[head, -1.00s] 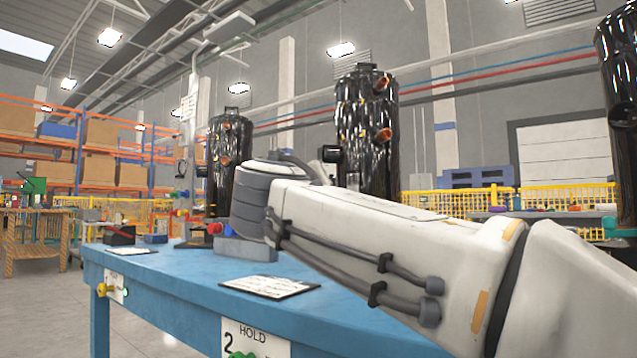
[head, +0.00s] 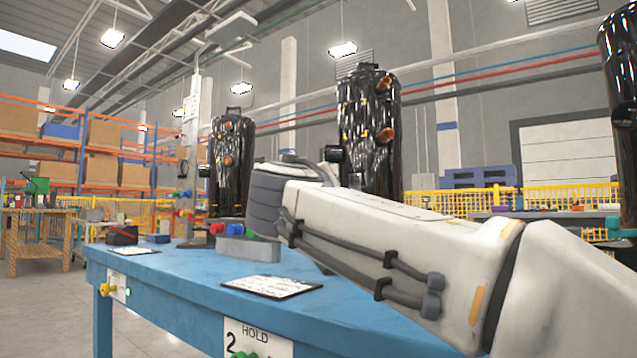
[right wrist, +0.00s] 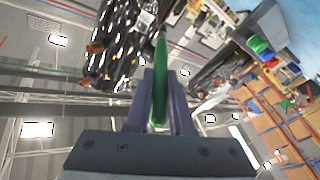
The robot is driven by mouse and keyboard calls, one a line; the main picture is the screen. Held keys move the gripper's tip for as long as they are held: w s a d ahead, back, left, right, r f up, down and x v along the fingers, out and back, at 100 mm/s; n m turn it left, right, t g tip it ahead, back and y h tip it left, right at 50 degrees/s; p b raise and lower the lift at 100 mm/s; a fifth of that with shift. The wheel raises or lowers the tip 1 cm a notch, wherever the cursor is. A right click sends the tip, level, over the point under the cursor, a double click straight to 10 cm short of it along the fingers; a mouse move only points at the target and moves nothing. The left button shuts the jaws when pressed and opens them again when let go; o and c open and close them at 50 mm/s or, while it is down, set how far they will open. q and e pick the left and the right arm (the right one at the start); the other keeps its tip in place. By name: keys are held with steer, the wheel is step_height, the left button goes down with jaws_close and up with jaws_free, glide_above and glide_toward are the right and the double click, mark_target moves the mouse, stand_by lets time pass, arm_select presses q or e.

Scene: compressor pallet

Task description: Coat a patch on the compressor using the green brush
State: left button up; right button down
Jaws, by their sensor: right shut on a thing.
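The green brush (right wrist: 160,75) stands upright in the right wrist view, between the two fingers of my right gripper (right wrist: 162,85), which is shut on it. A glossy black compressor (right wrist: 122,40) with copper stubs is behind it, up and left; whether the brush touches it I cannot tell. In the head view three black compressors show: one at the middle (head: 368,125), one further left (head: 231,165) and one cut by the right edge (head: 620,60). My right arm crosses in front of the middle one and hides its lower part and my right gripper. My left gripper is not in view.
The blue table (head: 190,280) carries a grey holder (head: 248,249) with red, blue and green pieces at it, and two printed sheets (head: 271,287) (head: 134,249). Its front left is mostly clear. Yellow fencing (head: 520,197) and orange racks (head: 60,150) stand behind.

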steer(key=shift+w+d, duration=0.8)
steer(key=shift+w, duration=0.3)
steer(key=shift+w+d, duration=0.8)
steer(key=shift+w, duration=0.25)
steer(key=shift+w+d, duration=0.6)
steer(key=shift+w, duration=0.2)
steer(key=shift+r, duration=0.1)
stand_by(0.8)
steer(key=shift+s+a, duration=0.9)
steer(key=shift+s, duration=0.3)
steer(key=shift+s+a, duration=0.9)
steer(key=shift+s, duration=0.3)
